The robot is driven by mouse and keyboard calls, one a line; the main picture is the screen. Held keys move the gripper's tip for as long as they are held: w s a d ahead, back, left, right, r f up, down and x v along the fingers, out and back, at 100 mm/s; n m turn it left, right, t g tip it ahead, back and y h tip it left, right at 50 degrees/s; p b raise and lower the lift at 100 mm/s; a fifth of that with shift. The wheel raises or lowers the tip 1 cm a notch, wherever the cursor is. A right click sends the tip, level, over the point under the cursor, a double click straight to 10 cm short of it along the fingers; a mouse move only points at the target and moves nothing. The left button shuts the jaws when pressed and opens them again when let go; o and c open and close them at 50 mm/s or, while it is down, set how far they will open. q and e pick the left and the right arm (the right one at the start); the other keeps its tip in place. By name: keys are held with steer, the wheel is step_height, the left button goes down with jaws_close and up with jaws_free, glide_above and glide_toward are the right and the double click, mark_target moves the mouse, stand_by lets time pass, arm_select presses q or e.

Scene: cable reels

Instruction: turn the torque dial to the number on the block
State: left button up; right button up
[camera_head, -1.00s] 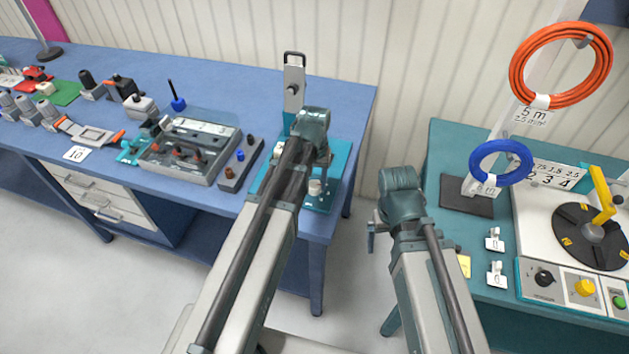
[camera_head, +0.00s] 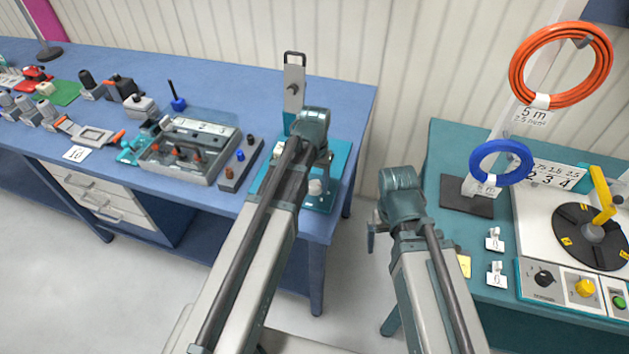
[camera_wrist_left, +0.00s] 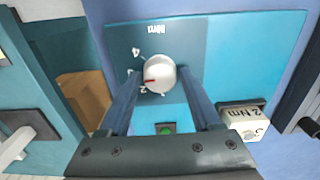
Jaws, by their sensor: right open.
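The torque dial (camera_wrist_left: 158,73) is a round white knob with a red mark on a teal panel (camera_wrist_left: 220,60), below the letters "Nm". The mark points left, between the printed 4 and 2. My left gripper (camera_wrist_left: 157,80) has one finger on each side of the knob; I cannot tell whether they touch it. The white block (camera_wrist_left: 243,120) reads "2 Nm" and sits at the panel's lower right. In the head view, my left gripper (camera_head: 322,172) is over the teal station (camera_head: 342,160), and my right gripper (camera_head: 373,236) is open and empty between the benches.
A green button (camera_wrist_left: 166,128) is below the dial. A metal post (camera_head: 294,85) stands behind the station. A test box (camera_head: 190,150) and a terminal strip (camera_head: 240,165) are left of it. The right bench holds a reel turntable (camera_head: 575,240).

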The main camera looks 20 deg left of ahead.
mark_target(315, 184)
arm_select(q)
steer(key=shift+o, duration=0.8)
step_height(315, 184, up, 14)
steer(key=p, duration=1.3)
steer(key=shift+p, duration=0.4)
steer(key=shift+f, duration=0.2)
step_height(315, 184, down, 13)
steer(key=b, duration=1.3)
steer(key=shift+r, duration=0.15)
